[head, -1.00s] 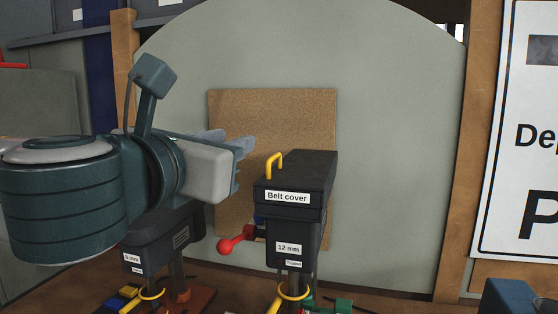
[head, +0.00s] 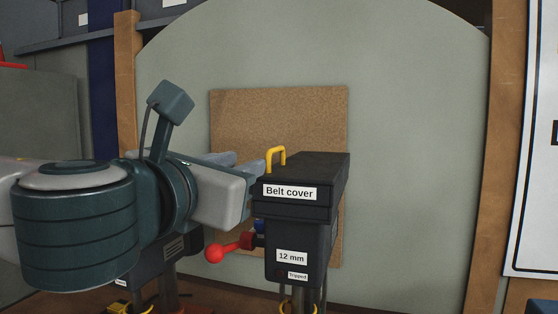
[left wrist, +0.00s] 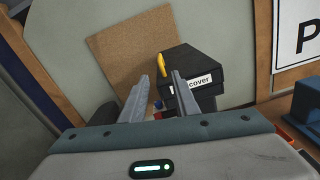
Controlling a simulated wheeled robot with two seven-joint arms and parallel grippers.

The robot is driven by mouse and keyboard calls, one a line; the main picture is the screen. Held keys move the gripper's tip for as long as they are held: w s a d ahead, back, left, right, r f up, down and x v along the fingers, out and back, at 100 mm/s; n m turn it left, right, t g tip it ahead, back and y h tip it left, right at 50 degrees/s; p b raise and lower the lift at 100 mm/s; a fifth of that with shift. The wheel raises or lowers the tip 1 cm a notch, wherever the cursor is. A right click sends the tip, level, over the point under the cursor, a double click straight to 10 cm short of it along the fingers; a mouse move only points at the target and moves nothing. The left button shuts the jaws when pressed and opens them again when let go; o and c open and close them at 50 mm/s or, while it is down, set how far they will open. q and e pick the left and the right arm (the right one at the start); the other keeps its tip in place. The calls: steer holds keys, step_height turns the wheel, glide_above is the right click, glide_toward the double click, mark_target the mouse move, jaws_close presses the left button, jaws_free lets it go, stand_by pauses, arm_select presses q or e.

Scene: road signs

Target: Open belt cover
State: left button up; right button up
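The belt cover (head: 308,175) is a dark lid labelled "Belt cover", lying shut on a dark drill-like unit marked "12 mm" (head: 292,256). A yellow loop handle (head: 275,158) stands up at its left edge; it also shows in the left wrist view (left wrist: 161,66). My left gripper (head: 250,165) comes in from the left, with its fingertips close to the handle. In the left wrist view (left wrist: 167,74) the two fingers are apart, with nothing seen held between them. Whether a finger touches the handle or lid cannot be told. My right gripper is not in view.
A red ball-ended lever (head: 215,253) sticks out left of the unit. A second dark unit (head: 150,268) stands behind my left arm. A cork board (head: 300,118) is on the wall behind. A white sign (head: 530,200) stands at the right. Space right of the cover is clear.

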mark_target(277, 150)
arm_select(q)
steer(key=p+x, duration=0.6)
steer(key=x, duration=1)
steer(key=shift+r+p, duration=0.15)
steer(key=shift+p, duration=0.2)
steer(key=shift+w+d, duration=0.1)
steer(key=shift+w, duration=0.35)
steer(key=shift+c, duration=0.3)
steer(key=shift+d, duration=0.1)
jaws_close()
